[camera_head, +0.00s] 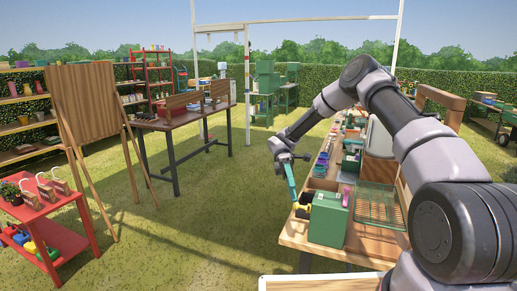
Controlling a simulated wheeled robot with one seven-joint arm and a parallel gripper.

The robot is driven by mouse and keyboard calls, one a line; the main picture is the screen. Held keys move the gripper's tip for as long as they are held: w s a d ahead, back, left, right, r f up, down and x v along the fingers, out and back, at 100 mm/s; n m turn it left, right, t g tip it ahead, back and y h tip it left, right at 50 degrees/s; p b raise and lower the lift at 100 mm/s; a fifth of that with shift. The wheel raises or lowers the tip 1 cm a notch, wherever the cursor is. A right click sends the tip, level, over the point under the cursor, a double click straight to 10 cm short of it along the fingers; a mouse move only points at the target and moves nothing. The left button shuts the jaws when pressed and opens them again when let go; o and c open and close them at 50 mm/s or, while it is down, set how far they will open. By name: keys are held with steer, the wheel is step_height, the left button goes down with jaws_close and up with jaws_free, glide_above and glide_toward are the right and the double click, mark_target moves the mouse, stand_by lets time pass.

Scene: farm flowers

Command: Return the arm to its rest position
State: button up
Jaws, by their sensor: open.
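My arm arches from the right edge of the head view, over the long wooden workbench (299,234), and bends down at its far end. My gripper (293,159) hangs above the bench's left edge with its jaws open. It is small here and its fingers are hard to make out. A slim teal thing (291,181) shows just below the gripper. I cannot tell whether it touches the gripper or stands behind it. The gripper is apart from the green box (329,219) on the bench.
Small yellow and dark items (302,205) lie beside the green box. A clear green tray (378,204) sits to its right. A wooden easel board (87,100), a red cart (48,212) and a dark table (182,118) stand to the left. The grass between is clear.

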steer(key=s+d+r+m+t, duration=0.1)
steer(key=d+r+m+t, duration=0.2)
steer(key=r, duration=0.3)
steer(key=s+d+r+m+t+y, duration=0.1)
steer(key=s+d+r+m+t, duration=0.15)
steer(key=r, duration=0.35)
steer(key=s+d+r+m+t, duration=0.1)
steer(key=d+r+m+t, duration=0.1)
steer(key=r+m+t, duration=0.3)
steer(key=s+d+r+m+t+y, duration=0.2)
steer(key=s+d+r+m+t, duration=0.5)
steer(key=s+r+m+t, duration=0.45)
steer(key=w+a+f+n+g+h, duration=0.15)
steer(key=w+a+f+n, duration=0.25)
steer(key=w+f+n, duration=0.45)
steer(key=w+a+f+n+g+h, duration=0.1)
steer(key=w+a+f+n+g, duration=0.25)
steer(key=w+f+n, duration=0.45)
steer(key=a+f+n, duration=0.1)
steer(key=f, duration=0.5)
steer(key=w+a+f+n, duration=0.1)
steer(key=a+f, duration=0.1)
steer(key=f, duration=0.4)
steer(key=a+f+n, duration=0.1)
steer(key=a+f, duration=0.1)
steer(key=f, duration=0.4)
steer(key=shift+w+a, duration=0.2)
steer(key=shift+w, duration=0.2)
